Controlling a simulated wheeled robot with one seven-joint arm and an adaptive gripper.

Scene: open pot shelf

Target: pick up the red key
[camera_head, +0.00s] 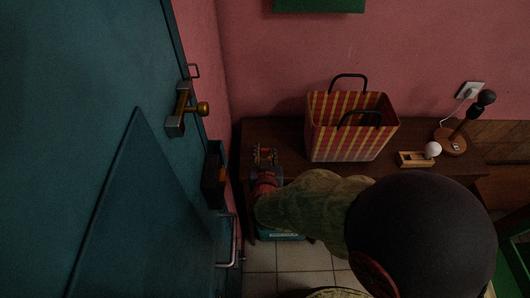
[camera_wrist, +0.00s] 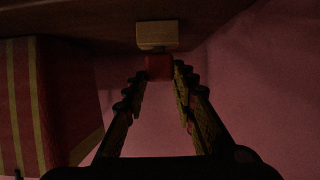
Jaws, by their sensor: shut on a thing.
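The red key (camera_wrist: 159,66) shows as a small red block between my fingertips in the wrist view. My gripper (camera_wrist: 159,76) is shut on it, with one finger on each side. A pale wooden block (camera_wrist: 157,36) sits directly beyond the red part, close to the dark tabletop; I cannot tell whether the two are joined. In the head view my gripper (camera_head: 264,155) is over the left end of the brown table (camera_head: 290,133). The key cannot be made out clearly there, as my gripper and arm cover that spot.
A red-and-yellow striped bag (camera_head: 345,140) with black handles stands right of my gripper. Farther right are a small wooden holder (camera_head: 413,159), a white ball (camera_head: 432,149) and a dark lamp (camera_head: 465,125).

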